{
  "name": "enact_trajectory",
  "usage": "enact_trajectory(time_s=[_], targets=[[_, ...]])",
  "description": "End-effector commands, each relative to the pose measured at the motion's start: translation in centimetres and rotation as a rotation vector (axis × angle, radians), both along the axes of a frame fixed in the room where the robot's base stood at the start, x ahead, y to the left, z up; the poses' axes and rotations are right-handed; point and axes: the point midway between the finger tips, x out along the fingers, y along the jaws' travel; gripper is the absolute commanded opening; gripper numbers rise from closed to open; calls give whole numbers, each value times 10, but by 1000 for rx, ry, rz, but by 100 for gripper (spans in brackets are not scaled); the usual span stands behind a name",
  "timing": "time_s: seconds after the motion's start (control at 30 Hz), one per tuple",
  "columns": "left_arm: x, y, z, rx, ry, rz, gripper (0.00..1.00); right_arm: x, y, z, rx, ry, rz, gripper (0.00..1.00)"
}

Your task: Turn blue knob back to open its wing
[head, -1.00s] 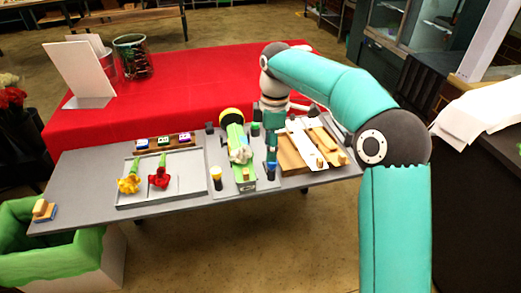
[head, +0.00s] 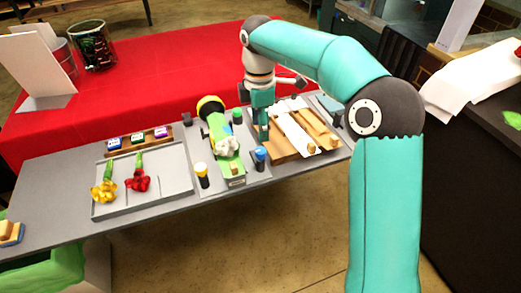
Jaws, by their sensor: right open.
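The blue knob (head: 260,154) is a short dark post with a blue top, at the front of the grey board, right of the green-wrapped bouquet (head: 222,138). My right gripper (head: 263,136) points down just behind and above the blue knob, at the left edge of the wooden tray. Its jaws are open, and it looks apart from the knob; its fingertips are small and partly unclear. The knob's wing is not clearly told apart in this view. My left gripper is not in view.
A yellow-topped knob (head: 201,170) stands left of the bouquet, and a green one (head: 237,115) behind. A wooden tray (head: 284,151) with a white strip lies right. A grey tray (head: 175,193) holds yellow and red flowers. A red table (head: 150,100) is behind.

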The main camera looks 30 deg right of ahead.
Motion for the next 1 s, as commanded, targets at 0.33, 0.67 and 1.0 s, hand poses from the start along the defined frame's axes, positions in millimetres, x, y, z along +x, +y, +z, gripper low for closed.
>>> enact_trajectory(time_s=[0.33, 0.67, 1.0], targets=[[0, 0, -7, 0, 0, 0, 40, -2, 2, -64, 0, 2, 2, 58], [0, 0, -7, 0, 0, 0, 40, -2, 2, -79, 1, -1, 2, 58], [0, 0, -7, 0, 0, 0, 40, -2, 3, -79, 0, -1, 3, 28]])
